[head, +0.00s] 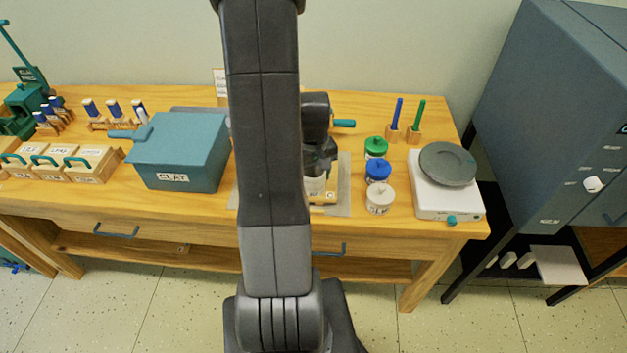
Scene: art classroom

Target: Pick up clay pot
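My arm hangs down the middle of the head view and hides part of the wooden table. My gripper (320,170) is dark and sits just right of the arm, low over the table. I cannot tell whether its fingers are open or shut. A pale, partly hidden item (314,187) shows right under it on a grey mat (343,190); I cannot tell whether it is the clay pot or whether the fingers touch it. A teal lidded box (182,150) marked CLAY stands left of the arm. No other clay pot is clearly visible.
Jars with a green lid (376,148), blue lid (378,171) and white lid (380,198) stand close right of the mat. A white scale (447,201) with a grey plate is farther right. Wooden boxes (92,164) stand left. A blue-grey cabinet (560,110) is beyond the table.

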